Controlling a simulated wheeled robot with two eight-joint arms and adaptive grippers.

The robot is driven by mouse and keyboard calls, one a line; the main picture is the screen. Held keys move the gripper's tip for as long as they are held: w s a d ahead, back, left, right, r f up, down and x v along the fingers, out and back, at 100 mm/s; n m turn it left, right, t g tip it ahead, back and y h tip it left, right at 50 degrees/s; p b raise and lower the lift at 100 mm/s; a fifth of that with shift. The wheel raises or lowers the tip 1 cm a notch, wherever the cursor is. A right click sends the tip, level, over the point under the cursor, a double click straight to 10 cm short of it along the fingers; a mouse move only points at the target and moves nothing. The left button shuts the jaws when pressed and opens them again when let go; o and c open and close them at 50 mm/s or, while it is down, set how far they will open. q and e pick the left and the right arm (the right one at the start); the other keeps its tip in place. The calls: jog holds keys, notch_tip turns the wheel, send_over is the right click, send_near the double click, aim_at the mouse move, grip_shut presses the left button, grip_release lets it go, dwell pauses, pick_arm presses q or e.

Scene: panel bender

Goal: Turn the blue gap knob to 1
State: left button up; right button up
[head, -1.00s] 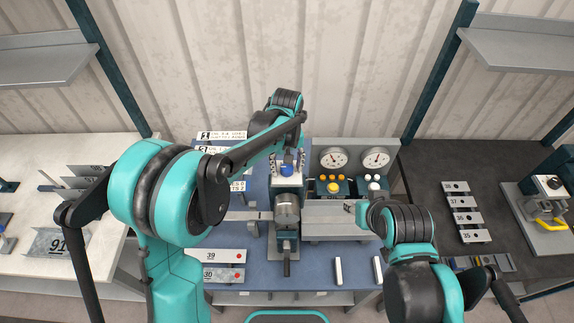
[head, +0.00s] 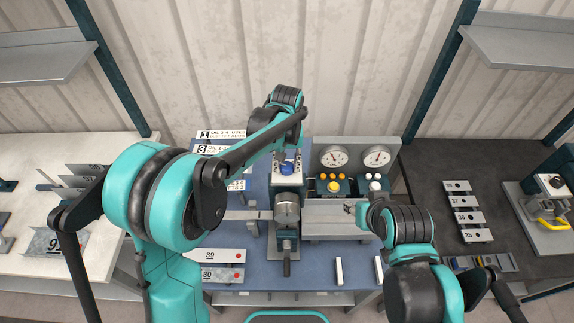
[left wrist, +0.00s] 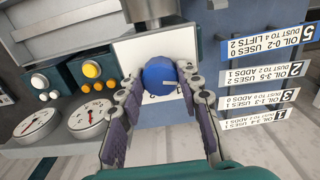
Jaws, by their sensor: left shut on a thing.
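The blue gap knob (head: 287,168) sits on the upper part of the bender, in the middle of the head view. It shows as a round blue cap (left wrist: 160,73) in the left wrist view, in front of a white plate (left wrist: 133,50), with a small pale mark near its right edge. My left gripper (left wrist: 160,82) is shut on the knob, one finger on each side. The plate's markings are mostly hidden by the knob and fingers. My right gripper (head: 352,208) is beside the bender's grey bed on the right; its jaws are too small to read.
Two dials (head: 334,158), a yellow button (head: 334,186) and a white button (head: 375,186) stand right of the knob. Numbered label strips (left wrist: 254,98) are beside it. Plates marked 39 (head: 212,256) and 30 (head: 222,275) lie at the front left of the blue table.

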aim_at(287, 166)
pick_arm(q)
jog(key=m+b, duration=0.1)
jog(key=m, duration=0.3)
jog(key=shift+f+m, duration=0.1)
jog(key=shift+m, duration=0.2)
jog(key=m+b, duration=0.1)
jog(key=m, duration=0.3)
jog(key=shift+m, duration=0.3)
jog(key=o, duration=1.2)
jog(key=shift+c, duration=0.2)
notch_tip(287, 166, up, 12)
